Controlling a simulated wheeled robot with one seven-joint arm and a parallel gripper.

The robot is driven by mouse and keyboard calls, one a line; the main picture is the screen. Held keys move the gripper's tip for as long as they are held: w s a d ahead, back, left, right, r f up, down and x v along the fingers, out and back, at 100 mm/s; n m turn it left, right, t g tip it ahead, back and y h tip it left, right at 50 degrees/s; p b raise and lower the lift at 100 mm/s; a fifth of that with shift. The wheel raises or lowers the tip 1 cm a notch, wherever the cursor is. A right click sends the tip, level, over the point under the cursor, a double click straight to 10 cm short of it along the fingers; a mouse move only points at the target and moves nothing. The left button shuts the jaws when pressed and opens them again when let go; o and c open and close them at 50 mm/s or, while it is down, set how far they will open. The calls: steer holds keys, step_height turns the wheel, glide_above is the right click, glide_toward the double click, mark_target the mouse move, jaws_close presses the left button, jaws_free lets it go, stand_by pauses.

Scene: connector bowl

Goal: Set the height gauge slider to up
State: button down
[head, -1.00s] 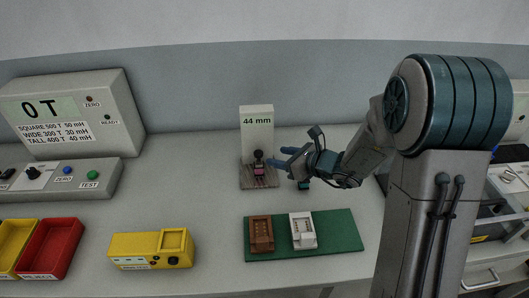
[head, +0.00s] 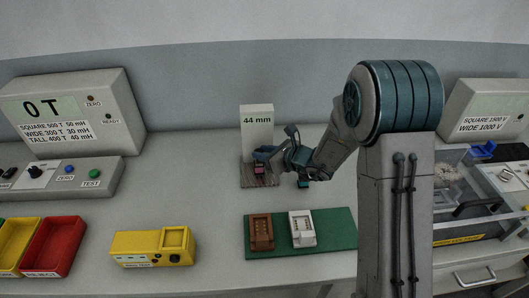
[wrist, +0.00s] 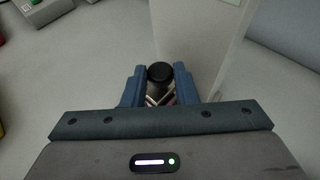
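The height gauge (head: 257,135) stands at the back middle of the bench, a pale upright plate reading "44 mm" on a dark base. A small pink part (head: 259,169) sits on its base. The gauge's black round slider knob (wrist: 160,73) shows in the wrist view in front of the plate. It is hidden by a finger in the head view. My gripper (head: 264,155) is at the gauge, just above the pink part. In the wrist view my gripper (wrist: 160,70) is open, its two blue fingers on either side of the knob, with narrow gaps visible.
A green mat (head: 345,237) with a brown connector (head: 261,233) and a white connector (head: 302,230) lies in front. A yellow box (head: 150,247) and a red tray (head: 53,247) are at left. A tester (head: 72,112) reading "0 T" stands at the back left.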

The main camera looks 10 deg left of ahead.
steer(key=shift+r, duration=1.55)
steer(key=c, duration=1.1)
jaws_free()
steer(key=shift+c, duration=0.2)
steer(key=b+v, duration=0.1)
steer(key=v, duration=1.2)
steer(key=shift+s+d, duration=0.2)
steer(key=shift+d, duration=0.15)
steer(key=shift+r, duration=0.15)
